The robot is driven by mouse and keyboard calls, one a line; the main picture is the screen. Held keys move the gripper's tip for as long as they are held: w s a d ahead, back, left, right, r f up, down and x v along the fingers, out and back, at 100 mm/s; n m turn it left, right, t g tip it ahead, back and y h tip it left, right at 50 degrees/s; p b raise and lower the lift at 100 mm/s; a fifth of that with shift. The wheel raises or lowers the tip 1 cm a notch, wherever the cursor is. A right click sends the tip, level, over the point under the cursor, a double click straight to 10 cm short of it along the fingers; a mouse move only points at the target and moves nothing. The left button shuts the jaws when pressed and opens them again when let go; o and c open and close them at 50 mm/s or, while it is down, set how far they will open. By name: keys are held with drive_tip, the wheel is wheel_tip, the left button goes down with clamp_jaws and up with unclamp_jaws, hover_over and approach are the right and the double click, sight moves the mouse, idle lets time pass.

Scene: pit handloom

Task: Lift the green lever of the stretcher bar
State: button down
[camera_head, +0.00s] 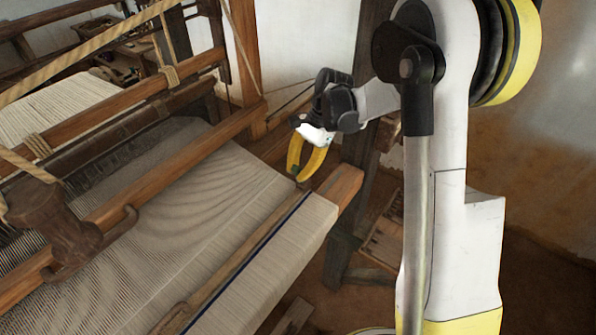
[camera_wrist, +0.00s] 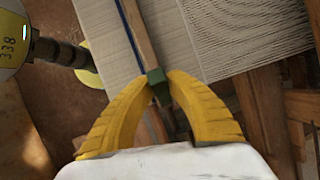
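The stretcher bar (camera_head: 228,268) is a wooden strip lying across the woven cloth near its front edge; it also shows in the wrist view (camera_wrist: 142,38). The green lever (camera_wrist: 156,77) is a small dark green block at the bar's near end in the wrist view. My gripper (camera_wrist: 159,80) has two curved yellow fingers that converge on the lever, one tip on each side, seemingly touching it. In the head view my gripper (camera_head: 298,177) hangs pointing down at the cloth's right edge. The fingers largely hide the lever there.
The cloth (camera_head: 225,190) is stretched over the loom, with a wooden beam (camera_head: 345,186) just right of my gripper. A dark loom post (camera_head: 368,130) stands behind it. Ropes and wooden bars cross the left side. Open floor (camera_head: 545,280) lies to the right.

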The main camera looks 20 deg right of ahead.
drive_tip(key=shift+s+a+f+t+h+b, duration=0.25)
drive_tip(key=shift+t+h+b, duration=0.1)
drive_tip(key=shift+h, duration=0.15)
drive_tip(key=shift+s+a+f+t+h+b, duration=0.15)
drive_tip(key=shift+a+t+h+b, duration=0.15)
drive_tip(key=shift+h, duration=0.2)
drive_tip(key=shift+d, duration=0.1)
drive_tip(key=c, duration=1.3)
unclamp_jaws()
drive_tip(key=shift+c, duration=0.2)
drive_tip(key=shift+w, duration=0.1)
drive_tip(key=shift+r, duration=0.15)
drive_tip(key=v, duration=1.1)
drive_tip(key=shift+r, duration=0.35)
